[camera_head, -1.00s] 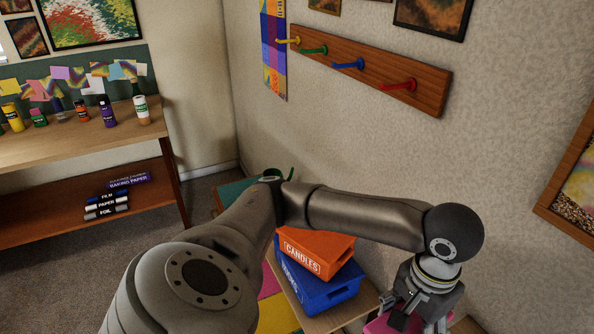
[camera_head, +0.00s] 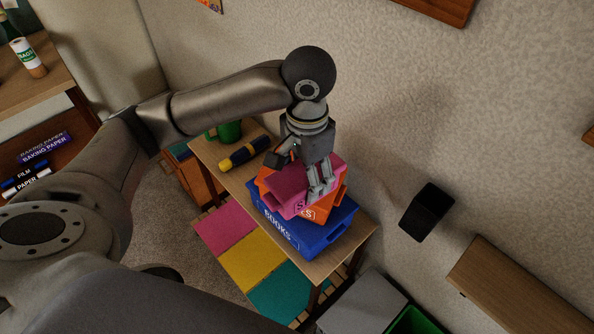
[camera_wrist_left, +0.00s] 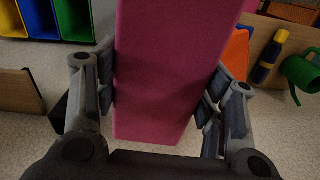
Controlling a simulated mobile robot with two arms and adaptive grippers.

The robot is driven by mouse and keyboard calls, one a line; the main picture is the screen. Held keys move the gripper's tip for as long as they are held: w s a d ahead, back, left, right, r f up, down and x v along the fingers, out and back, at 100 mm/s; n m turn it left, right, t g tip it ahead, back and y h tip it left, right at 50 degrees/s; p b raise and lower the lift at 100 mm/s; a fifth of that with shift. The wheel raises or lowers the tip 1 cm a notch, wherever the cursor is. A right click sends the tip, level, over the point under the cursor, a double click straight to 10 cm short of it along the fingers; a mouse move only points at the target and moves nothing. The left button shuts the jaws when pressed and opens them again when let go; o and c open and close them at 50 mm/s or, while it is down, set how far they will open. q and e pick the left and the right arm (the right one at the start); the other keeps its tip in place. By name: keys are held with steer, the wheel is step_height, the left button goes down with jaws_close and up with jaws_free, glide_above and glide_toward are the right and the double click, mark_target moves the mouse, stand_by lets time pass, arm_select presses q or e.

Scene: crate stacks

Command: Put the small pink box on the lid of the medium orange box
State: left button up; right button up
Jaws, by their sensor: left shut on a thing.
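My left gripper (camera_head: 318,178) is shut on the small pink box (camera_head: 288,190), with one finger on each long side in the left wrist view (camera_wrist_left: 160,90). The pink box is over the medium orange box (camera_head: 325,212) in the head view and hides much of its lid. I cannot tell whether the two touch. Part of the orange box also shows right of the pink box in the left wrist view (camera_wrist_left: 237,55). The orange box sits on a blue box (camera_head: 292,236) marked BOOKS. My right gripper is not in view.
The stack stands on a small wooden table (camera_head: 207,152). A black block-like thing (camera_head: 427,211) is near the wall, with a wooden shelf (camera_head: 520,290) at right.

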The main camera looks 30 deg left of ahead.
arm_select(q)
steer(key=shift+w+m, duration=0.65)
steer(key=shift+m, duration=0.05)
steer(key=shift+w+d+m, duration=0.15)
steer(key=shift+w+m, duration=0.15)
steer(key=shift+m, duration=0.2)
steer(key=shift+w+d+m, duration=0.3)
steer(key=shift+d+m, duration=0.1)
steer(key=shift+m, duration=0.1)
steer(key=w+a+f+p, duration=0.1)
steer(key=w+a+f, duration=0.2)
steer(key=f, duration=0.1)
steer(key=w+a+f+p, duration=0.1)
steer(key=w+a+f, duration=0.1)
steer(key=w+f, duration=0.2)
steer(key=w+a+f+p, duration=0.1)
steer(key=w+a+f, duration=0.2)
steer(key=w+f, duration=0.1)
steer(key=shift+a+f, duration=0.3)
steer(key=shift+f, duration=0.15)
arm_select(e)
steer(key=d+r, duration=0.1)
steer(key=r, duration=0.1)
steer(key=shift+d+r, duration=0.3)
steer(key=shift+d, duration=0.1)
